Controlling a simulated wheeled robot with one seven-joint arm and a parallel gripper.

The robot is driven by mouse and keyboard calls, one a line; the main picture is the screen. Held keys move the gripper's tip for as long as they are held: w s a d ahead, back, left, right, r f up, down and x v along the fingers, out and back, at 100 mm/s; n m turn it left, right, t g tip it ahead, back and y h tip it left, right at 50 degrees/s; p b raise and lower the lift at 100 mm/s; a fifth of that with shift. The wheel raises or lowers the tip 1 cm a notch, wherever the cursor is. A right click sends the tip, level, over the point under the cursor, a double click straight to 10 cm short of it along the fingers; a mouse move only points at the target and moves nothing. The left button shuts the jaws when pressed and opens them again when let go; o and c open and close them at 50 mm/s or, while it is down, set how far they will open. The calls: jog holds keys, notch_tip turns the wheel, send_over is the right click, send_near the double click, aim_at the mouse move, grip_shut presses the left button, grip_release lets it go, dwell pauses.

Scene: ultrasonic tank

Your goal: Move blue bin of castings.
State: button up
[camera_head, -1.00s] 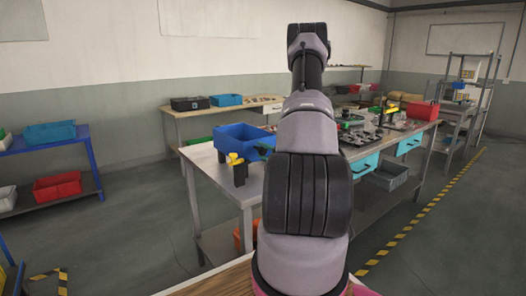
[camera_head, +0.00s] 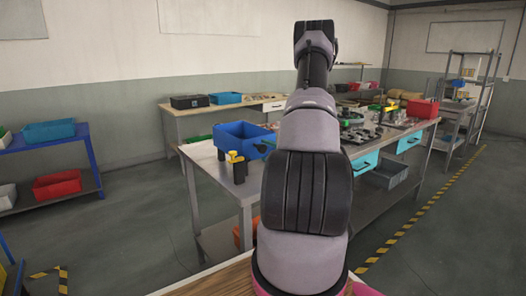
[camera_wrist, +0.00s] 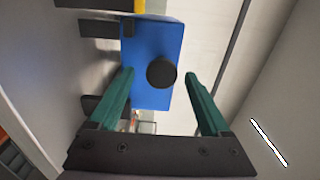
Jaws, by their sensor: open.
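The blue bin (camera_head: 232,145) stands on the near left end of the metal workbench (camera_head: 221,173). My arm covers the area to its right in the head view, and its contents cannot be made out. In the wrist view the bin's blue wall (camera_wrist: 150,35) lies ahead of my fingertips. A round black knob-like part (camera_wrist: 161,72) shows between the fingertips, in front of the blue wall.
A yellow and black clamp-like tool (camera_head: 237,168) stands just in front of the bin. Fixtures and a red bin (camera_head: 423,108) occupy the bench farther right. A blue rack (camera_head: 85,150) stands at left, with clear floor between it and the bench.

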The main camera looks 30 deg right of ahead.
jog(key=s, duration=0.8)
jog(key=shift+d, duration=0.3)
jog(key=shift+w, duration=0.1)
jog(key=s+a+r+n+g+y, duration=0.1)
jog(key=a+r+n+g+y, duration=0.6)
jog(key=a, duration=0.5)
jog(key=s+a+r+n+g+y, duration=0.1)
jog(key=a+r+n+g+y, duration=0.3)
jog(key=a+r, duration=0.7)
jog(key=s+a+r+n+g+h, duration=0.2)
jog(key=s+a+g+h, duration=0.3)
jog(key=s+a, duration=0.4)
jog(key=s+d+r+t+h, duration=0.3)
jog(key=s+r+t+h, duration=0.1)
jog(key=r, duration=0.4)
jog(key=shift+s+r+t+h, duration=0.15)
jog(key=shift+r+t+h, duration=0.1)
jog(key=shift+t+h, duration=0.35)
jog(key=shift+a, duration=0.1)
